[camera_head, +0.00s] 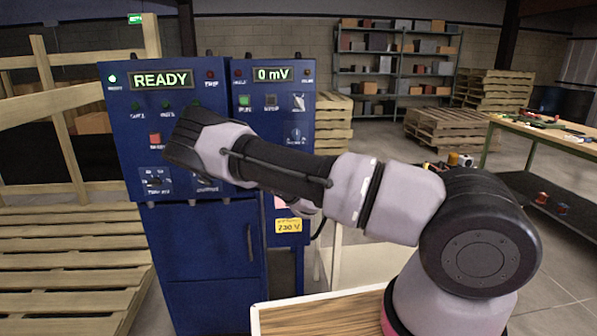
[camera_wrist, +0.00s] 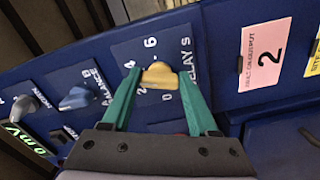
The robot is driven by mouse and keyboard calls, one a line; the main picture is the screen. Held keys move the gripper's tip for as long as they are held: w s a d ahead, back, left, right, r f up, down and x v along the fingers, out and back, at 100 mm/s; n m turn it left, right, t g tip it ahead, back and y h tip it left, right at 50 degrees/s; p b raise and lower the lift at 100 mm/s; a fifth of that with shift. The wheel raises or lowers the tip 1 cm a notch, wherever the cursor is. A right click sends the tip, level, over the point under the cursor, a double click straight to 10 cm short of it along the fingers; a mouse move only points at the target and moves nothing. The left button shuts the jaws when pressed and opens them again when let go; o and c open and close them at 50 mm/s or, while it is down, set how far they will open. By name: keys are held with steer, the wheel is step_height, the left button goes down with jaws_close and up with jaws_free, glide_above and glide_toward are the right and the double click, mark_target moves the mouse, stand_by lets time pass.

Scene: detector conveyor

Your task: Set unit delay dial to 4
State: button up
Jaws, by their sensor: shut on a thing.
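The unit delay dial (camera_wrist: 160,76) is a yellowish knob on a blue panel in the wrist view, with the label "DELAY S" beside it. Several scale numbers surround it, with 0, 4 and 6 readable. My gripper (camera_wrist: 158,80) has two green fingers, one on each side of the knob, shut on it. The knob's pointer and exact setting cannot be made out. In the head view my arm crosses in front of the blue cabinets (camera_head: 207,248) and hides the dial and my fingers.
A balance knob (camera_wrist: 78,98) and another knob (camera_wrist: 25,108) sit left of the dial in the wrist view. The left cabinet's display (camera_head: 163,80) reads READY; the right cabinet's display (camera_head: 272,74) reads 0 mV.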

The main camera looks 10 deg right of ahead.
steer(key=shift+a+f+m, duration=0.1)
steer(key=shift+m, duration=0.7)
steer(key=o, duration=1.4)
steer(key=s, duration=1.1)
steer(key=shift+a, duration=0.4)
steer(key=shift+w+d+m, duration=0.1)
steer(key=shift+m, duration=0.2)
